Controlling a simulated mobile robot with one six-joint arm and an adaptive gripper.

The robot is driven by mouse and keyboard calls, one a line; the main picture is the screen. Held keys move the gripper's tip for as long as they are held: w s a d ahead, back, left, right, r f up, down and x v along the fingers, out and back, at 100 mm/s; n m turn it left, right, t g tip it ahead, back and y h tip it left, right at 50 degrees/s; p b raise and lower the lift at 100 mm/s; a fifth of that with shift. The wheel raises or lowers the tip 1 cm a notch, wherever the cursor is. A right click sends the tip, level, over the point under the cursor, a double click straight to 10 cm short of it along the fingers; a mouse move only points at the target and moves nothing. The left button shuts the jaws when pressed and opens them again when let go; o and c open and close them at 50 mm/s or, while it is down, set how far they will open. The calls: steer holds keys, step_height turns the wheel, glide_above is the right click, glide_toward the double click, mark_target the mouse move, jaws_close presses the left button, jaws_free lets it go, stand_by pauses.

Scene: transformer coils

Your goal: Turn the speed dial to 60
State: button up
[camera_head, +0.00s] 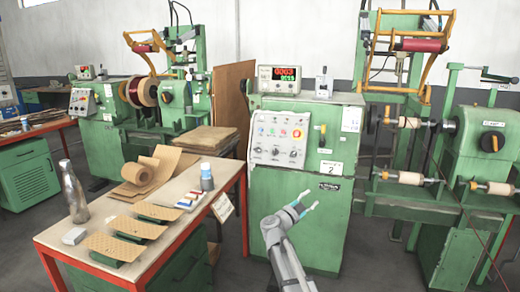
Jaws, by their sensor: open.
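The control panel (303,142) is a pale plate on the front of a green cabinet (275,185). A row of small dark knobs (275,153) sits along its lower part, under several coloured buttons (284,132). The labels and dial marks are too small to read, so I cannot tell which knob is the speed dial or where it points. My gripper (309,201) is open and empty, its teal fingertips apart. In the picture it is below and right of the panel, in front of the cabinet, and appears clear of the knobs.
A digital display box (279,79) and a small lever unit (322,83) stand on the cabinet. A red-edged workbench (190,228) with a bottle, paper roll and sheets stands at left. A green winding machine (480,150) is at right. Grey floor shows below.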

steer(key=a+f+n+t+y, duration=0.2)
steer(key=a+n+t+y, duration=0.3)
steer(key=a+n+y, duration=0.7)
steer(key=s+d+f+n+g+y, duration=0.35)
steer(key=s+f+g, duration=0.25)
steer(key=s+f, duration=0.3)
steer(key=s+d+f+n+g+y, duration=0.2)
steer(key=s+f+n+g+y, duration=0.15)
steer(key=s+f+g, duration=0.4)
steer(key=s+d+f+m+g+h, duration=0.1)
steer(key=s+d+f+g+h, duration=0.15)
steer(key=s, duration=0.45)
steer(key=s+d+f+g+h, duration=0.1)
steer(key=s+d+g+h, duration=0.1)
steer(key=s+d+g, duration=0.3)
step_height(320, 180, up, 18)
steer(key=s+a+t+p, duration=0.1)
steer(key=t+p, duration=0.1)
steer(key=p, duration=1.6)
steer(key=shift+s+a+r+p, duration=0.15)
steer(key=shift+a+r+p, duration=0.05)
steer(key=shift+r+p, duration=0.1)
